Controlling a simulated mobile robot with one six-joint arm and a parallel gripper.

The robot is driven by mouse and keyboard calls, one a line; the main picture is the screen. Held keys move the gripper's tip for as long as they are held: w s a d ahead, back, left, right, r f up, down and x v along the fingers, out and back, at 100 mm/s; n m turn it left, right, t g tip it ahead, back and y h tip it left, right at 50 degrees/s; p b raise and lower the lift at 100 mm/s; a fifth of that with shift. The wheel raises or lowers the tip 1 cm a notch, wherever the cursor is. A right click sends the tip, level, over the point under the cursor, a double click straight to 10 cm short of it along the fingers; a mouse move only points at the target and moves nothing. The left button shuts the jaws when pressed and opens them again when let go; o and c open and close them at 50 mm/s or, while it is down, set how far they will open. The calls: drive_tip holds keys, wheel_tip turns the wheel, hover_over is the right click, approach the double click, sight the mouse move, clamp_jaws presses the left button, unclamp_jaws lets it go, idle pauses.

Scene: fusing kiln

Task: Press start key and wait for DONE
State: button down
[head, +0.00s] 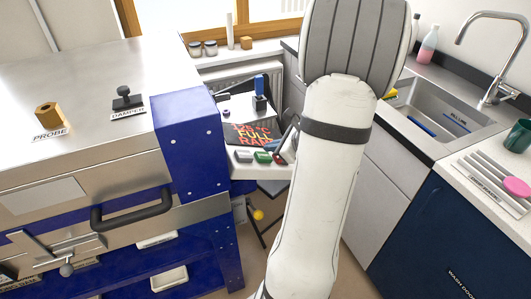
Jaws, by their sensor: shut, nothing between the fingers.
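The kiln's control panel (240,171) sticks out at the right of the blue kiln housing. Its dark display (251,136) shows orange and red text with a °C reading, "FULL" and what looks like "RAMP", partly cut off; I do not read DONE on it. Below it are a grey key (243,156), a green key (263,157) and a red key (279,158). My gripper (286,147) is shut and empty at the panel's right edge, close to the red key. My arm hides part of it, and I cannot tell whether it touches a key.
The steel kiln lid (85,85) carries a brass probe knob (48,115) and a black damper knob (126,98). A black handle (131,210) juts from the front. On the right are a sink (435,108) and a counter (462,166) with rods. My arm blocks the middle.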

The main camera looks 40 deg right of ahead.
drive_tip(key=r+p, duration=0.1)
drive_tip(key=d+r+p, duration=0.1)
drive_tip(key=r, duration=0.1)
drive_tip(key=d+r+p, duration=0.1)
drive_tip(key=p, duration=0.1)
drive_tip(key=shift+s+r, duration=0.2)
drive_tip(key=shift+r, duration=0.05)
idle(1.0)
